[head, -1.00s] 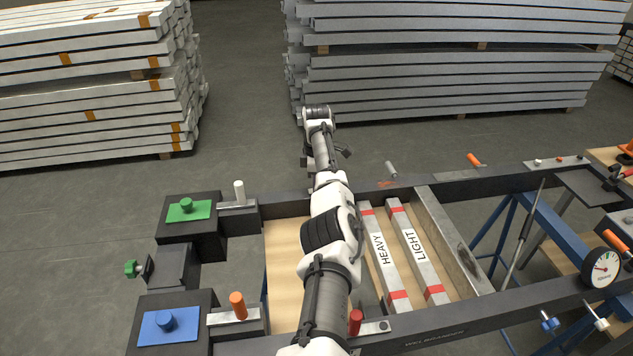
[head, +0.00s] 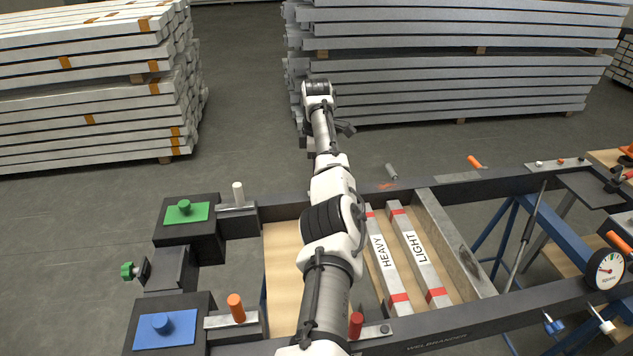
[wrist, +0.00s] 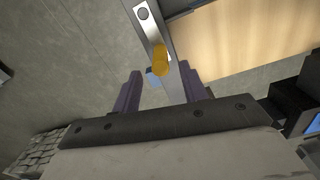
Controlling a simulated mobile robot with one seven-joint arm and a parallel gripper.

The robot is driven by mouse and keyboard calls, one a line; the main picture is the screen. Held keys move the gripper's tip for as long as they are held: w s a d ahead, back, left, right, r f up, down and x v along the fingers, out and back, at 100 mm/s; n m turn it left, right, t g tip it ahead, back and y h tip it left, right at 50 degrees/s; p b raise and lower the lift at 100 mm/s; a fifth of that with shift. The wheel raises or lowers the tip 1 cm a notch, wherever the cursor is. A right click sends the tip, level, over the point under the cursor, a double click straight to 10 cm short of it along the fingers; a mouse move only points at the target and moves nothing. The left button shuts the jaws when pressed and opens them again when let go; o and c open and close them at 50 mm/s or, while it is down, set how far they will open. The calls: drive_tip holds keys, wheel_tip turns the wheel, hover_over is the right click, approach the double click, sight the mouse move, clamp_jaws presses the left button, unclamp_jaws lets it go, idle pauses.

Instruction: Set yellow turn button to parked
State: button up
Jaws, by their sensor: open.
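The yellow turn button (wrist: 161,60) shows in the wrist view as a rounded yellow handle on a grey metal plate (wrist: 148,28). It lies just beyond and between the fingertips of my gripper (wrist: 160,84). The two dark fingers are apart, with nothing held between them. I cannot tell whether either finger touches the button. In the head view I cannot see the yellow button. My arm covers part of the frame there and reaches over its far side. No parked marking is readable.
The dark frame carries a green button (head: 186,209), a blue button (head: 163,323), an orange handle (head: 236,307) and a red handle (head: 356,325). Bars marked HEAVY (head: 376,229) and LIGHT (head: 410,225) lie inside. A gauge (head: 604,268) stands at right. Stacked beams stand behind open floor.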

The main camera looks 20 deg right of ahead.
wheel_tip(320, 180, up, 7)
drive_tip(key=shift+r+b, duration=0.2)
drive_tip(key=shift+b, duration=0.1)
idle(0.4)
